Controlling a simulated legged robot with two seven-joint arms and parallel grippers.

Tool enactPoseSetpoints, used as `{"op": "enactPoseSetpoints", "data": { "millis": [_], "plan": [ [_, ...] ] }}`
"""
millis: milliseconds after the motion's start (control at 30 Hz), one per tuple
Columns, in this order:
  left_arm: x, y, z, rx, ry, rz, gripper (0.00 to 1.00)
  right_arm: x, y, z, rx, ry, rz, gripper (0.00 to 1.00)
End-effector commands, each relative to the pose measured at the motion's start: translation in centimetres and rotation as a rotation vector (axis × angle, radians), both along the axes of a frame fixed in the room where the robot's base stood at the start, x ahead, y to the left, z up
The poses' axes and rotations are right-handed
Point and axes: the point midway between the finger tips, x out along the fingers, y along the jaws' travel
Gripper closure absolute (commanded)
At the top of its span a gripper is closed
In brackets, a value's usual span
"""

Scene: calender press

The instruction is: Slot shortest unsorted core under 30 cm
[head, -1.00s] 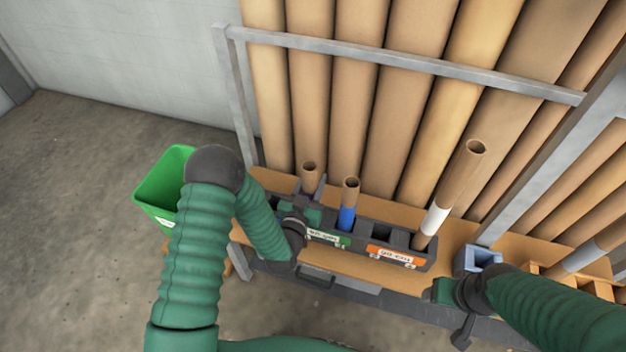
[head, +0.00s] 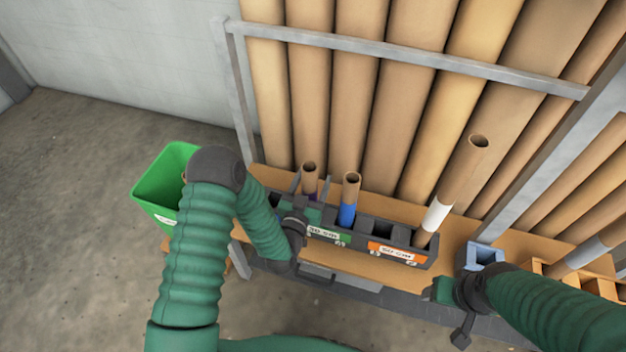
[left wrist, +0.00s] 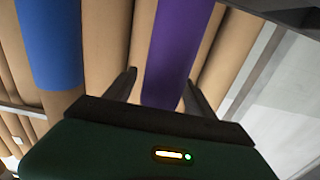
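A cardboard core with a purple band (head: 309,171) stands upright at the left end of the dark slotted rack (head: 372,262). My left gripper (head: 311,187) has its fingers spread on both sides of this core. The left wrist view shows the purple band (left wrist: 178,50) between the fingers, with a gap at the left finger. A short core with a blue band (head: 348,213) stands in the rack just right of it. A longer core with a white band (head: 437,215) leans at the rack's right end. My right gripper (head: 462,330) hangs low at the bench front, its fingers mostly hidden.
The rack bears a green label (head: 327,235) and an orange label (head: 398,252); middle slots look empty. A green bin (head: 155,190) is left. Long tubes (head: 420,110) stand behind a metal rail.

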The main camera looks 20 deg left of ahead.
Motion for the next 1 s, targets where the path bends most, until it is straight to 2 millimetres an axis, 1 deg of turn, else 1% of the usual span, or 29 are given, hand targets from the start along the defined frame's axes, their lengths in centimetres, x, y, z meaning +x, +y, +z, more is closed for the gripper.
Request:
{"op": "enactPoseSetpoints", "data": {
  "millis": [167,267,367,567,600,667,700,733,800,900,933,1000],
  "plan": [
    [-0.1,0.0,0.0,0.0,0.001,0.0,0.37,0.0,0.0,0.0,0.0,0.0,0.0,0.37],
    [-0.9,0.0,-0.1,0.0,0.004,-0.001,0.37,0.0,0.0,0.2,0.0,0.0,0.0,0.37],
    [-2.7,0.0,0.0,0.0,0.005,-0.001,0.37,0.0,0.0,0.6,0.0,0.0,0.0,0.37],
    [-8.6,0.2,-0.1,0.0,0.01,-0.002,0.37,0.0,0.0,1.4,0.0,0.0,0.0,0.37],
    [-9.7,0.6,-1.5,-0.003,0.009,0.006,0.37,0.1,0.0,-0.8,0.0,-0.002,0.0,0.37],
    [-11.3,0.7,-1.7,-0.006,0.007,0.009,0.37,0.0,0.0,-2.8,0.0,0.0,0.0,0.37],
    [-12.0,0.8,-0.8,-0.004,0.015,0.008,0.37,-0.1,0.0,-1.6,0.0,0.003,0.0,0.37],
    [-12.3,0.8,-0.7,-0.003,0.02,0.006,0.37,-0.1,0.0,-1.1,0.0,0.003,0.0,0.37],
    [-13.2,0.7,-0.7,-0.004,0.022,0.004,0.37,0.0,0.0,-0.7,0.0,-0.001,0.0,0.37],
    [-14.2,0.8,0.0,-0.011,0.002,0.012,0.37,0.0,0.0,-0.4,0.0,-0.001,0.0,0.37],
    [-14.7,0.8,0.1,-0.008,0.01,0.008,0.37,0.0,0.0,0.2,0.0,0.0,0.0,0.37],
    [-15.6,0.8,-0.1,-0.006,0.013,0.005,0.37,0.0,0.0,0.7,0.0,0.0,0.0,0.37]
  ]
}}
